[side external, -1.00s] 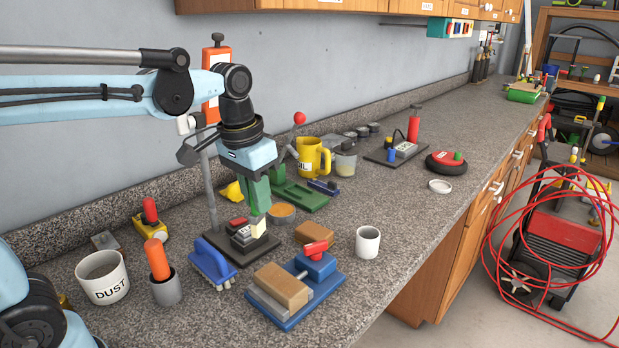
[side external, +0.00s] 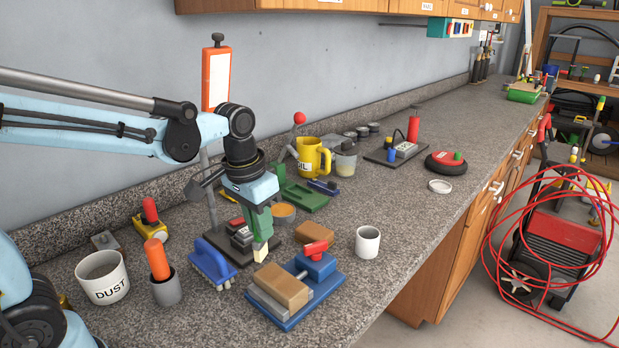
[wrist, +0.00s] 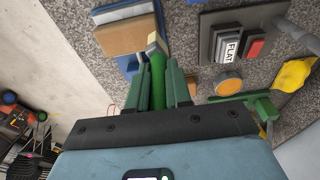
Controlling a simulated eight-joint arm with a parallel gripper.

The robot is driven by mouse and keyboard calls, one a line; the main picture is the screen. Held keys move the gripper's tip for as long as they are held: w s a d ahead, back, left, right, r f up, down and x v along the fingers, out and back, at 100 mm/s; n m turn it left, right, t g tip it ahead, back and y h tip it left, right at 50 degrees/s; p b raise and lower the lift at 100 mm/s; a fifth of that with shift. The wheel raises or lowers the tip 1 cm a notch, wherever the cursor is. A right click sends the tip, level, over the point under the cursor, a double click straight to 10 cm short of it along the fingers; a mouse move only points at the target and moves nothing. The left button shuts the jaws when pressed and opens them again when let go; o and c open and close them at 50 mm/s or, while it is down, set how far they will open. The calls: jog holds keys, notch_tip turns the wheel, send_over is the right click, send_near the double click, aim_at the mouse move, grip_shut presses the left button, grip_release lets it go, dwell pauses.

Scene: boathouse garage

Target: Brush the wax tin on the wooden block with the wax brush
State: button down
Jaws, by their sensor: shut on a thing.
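My gripper (side external: 261,236) is shut on the wax brush, a green handle with a cream tip (side external: 260,255), pointing down. In the wrist view, the brush (wrist: 156,42) extends beyond my gripper (wrist: 158,68). Its tip is beside the tan wooden block (side external: 281,285) on the blue clamp base; I cannot tell if they touch. That block also shows in the wrist view (wrist: 122,40). The round wax tin, with an amber top (side external: 284,210), appears to stand on the counter behind the gripper, also visible in the wrist view (wrist: 229,86). A smaller brown block (side external: 314,232) lies nearby.
A blue scrub brush (side external: 213,262) lies left of the brush tip, before a dark plate with a labelled device (side external: 241,234). A DUST cup (side external: 103,277), an orange-handled tool in a grey cup (side external: 160,261) and a white mug (side external: 367,242) stand around.

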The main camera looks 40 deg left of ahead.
notch_tip(320, 180, down, 2)
jog(key=shift+d+f, duration=0.15)
jog(key=shift+d, duration=0.2)
jog(key=shift+d+f, duration=0.15)
jog(key=shift+d, duration=4.4)
jog(key=shift+a, duration=4.75)
jog(key=shift+a+r, duration=0.2)
jog(key=shift+a, duration=0.05)
jog(key=shift+d+r, duration=0.1)
jog(key=shift+r, duration=3.8)
jog(key=shift+f, duration=0.1)
